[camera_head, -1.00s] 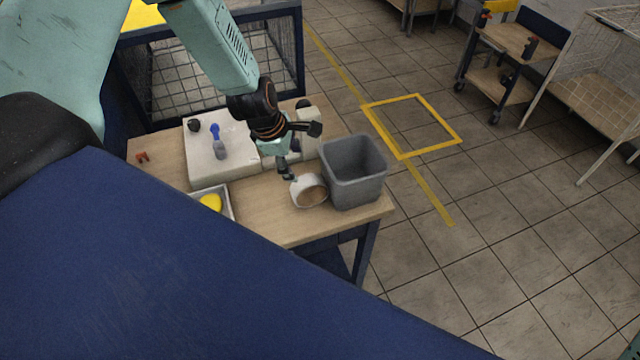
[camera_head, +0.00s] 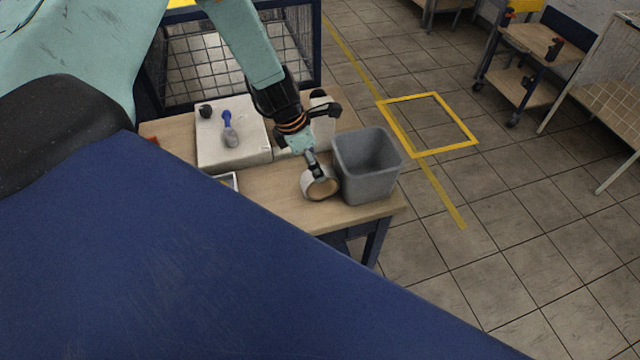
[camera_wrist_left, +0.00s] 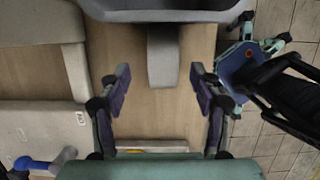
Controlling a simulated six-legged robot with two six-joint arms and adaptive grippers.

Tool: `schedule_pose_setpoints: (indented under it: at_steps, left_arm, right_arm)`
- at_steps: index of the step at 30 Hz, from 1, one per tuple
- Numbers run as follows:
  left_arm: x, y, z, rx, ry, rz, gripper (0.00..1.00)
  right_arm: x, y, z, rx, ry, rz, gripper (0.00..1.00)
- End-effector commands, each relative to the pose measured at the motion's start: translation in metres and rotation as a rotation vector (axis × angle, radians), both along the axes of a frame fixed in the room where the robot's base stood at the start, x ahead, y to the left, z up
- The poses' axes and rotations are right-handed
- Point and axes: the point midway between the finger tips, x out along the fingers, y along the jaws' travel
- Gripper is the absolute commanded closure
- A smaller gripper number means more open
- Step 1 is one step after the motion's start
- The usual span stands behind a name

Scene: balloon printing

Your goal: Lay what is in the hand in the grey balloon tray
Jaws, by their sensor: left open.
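My left gripper (camera_head: 327,140) is open above the table, beside the grey bin. In the left wrist view its two fingers (camera_wrist_left: 160,80) stand apart with nothing held between them. A white roll with a tan inside (camera_head: 320,184) lies by the bin, and one finger overlaps it in the head view. A pale grey strip, seemingly this roll (camera_wrist_left: 163,58), shows ahead of the fingers in the wrist view. Only a corner of the grey balloon tray (camera_head: 233,181) shows past my blue body. The rest of the tray and its contents are hidden. My right gripper is not seen.
A grey bin (camera_head: 366,182) stands at the table's right end; it also shows in the wrist view (camera_wrist_left: 150,15). A white slab (camera_head: 210,150) carries a blue-handled tool (camera_head: 228,124) and a dark knob. A white upright object (camera_head: 322,125) stands behind the gripper.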

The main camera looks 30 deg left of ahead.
Motion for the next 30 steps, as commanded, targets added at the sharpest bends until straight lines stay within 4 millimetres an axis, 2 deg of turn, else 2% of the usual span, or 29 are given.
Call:
schedule_pose_setpoints:
  at_steps: [1,9,21,30]
  left_arm:
    - [0.001,-0.002,-0.011,0.001,0.002,-0.002,0.36]
    - [0.01,-0.01,-0.038,0.002,0.001,-0.002,0.36]
    - [0.012,-0.011,-0.042,0.001,0.001,-0.001,0.36]
    - [0.011,-0.011,-0.041,0.001,0.001,-0.001,0.61]
  right_arm:
    - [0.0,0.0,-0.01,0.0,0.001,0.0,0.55]
    - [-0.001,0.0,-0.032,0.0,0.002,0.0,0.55]
    - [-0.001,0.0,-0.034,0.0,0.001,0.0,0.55]
    - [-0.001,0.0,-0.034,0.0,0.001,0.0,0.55]
